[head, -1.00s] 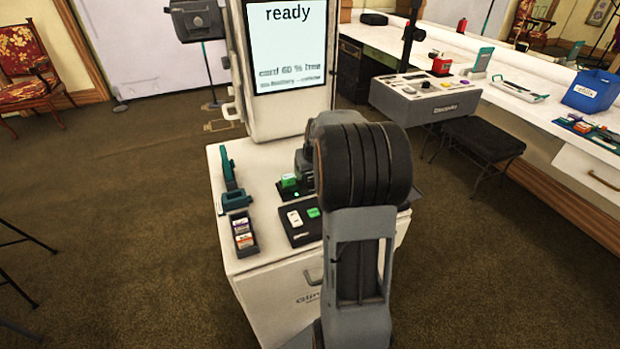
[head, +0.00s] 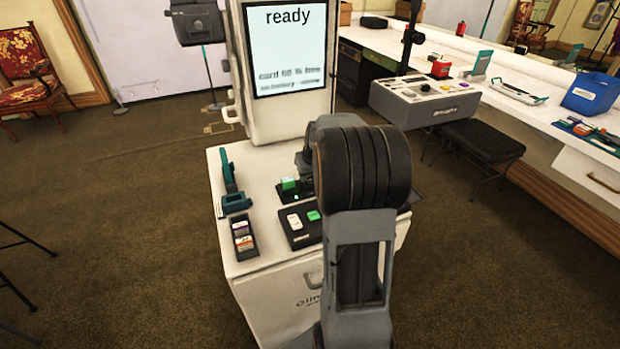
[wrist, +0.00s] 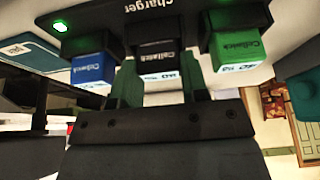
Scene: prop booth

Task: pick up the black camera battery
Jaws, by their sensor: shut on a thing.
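The black camera battery (wrist: 160,55) is in the middle slot of the dark charger (wrist: 200,14) in the wrist view, between a blue battery (wrist: 90,60) and a green battery (wrist: 232,48). My gripper (wrist: 158,78) has a dark green finger on each side of the black battery and is shut on it. The battery still seems to be seated in the charger. In the head view, a green battery (head: 289,184) shows on the cart top, while my arm hides the gripper and the black battery.
The white cart (head: 222,180) carries a teal tool (head: 235,200), a dark tray of small cards (head: 243,238) and a black box with a white and a green piece (head: 303,236). A screen reading "ready" (head: 288,50) rises behind. The carpet to the left is mostly clear.

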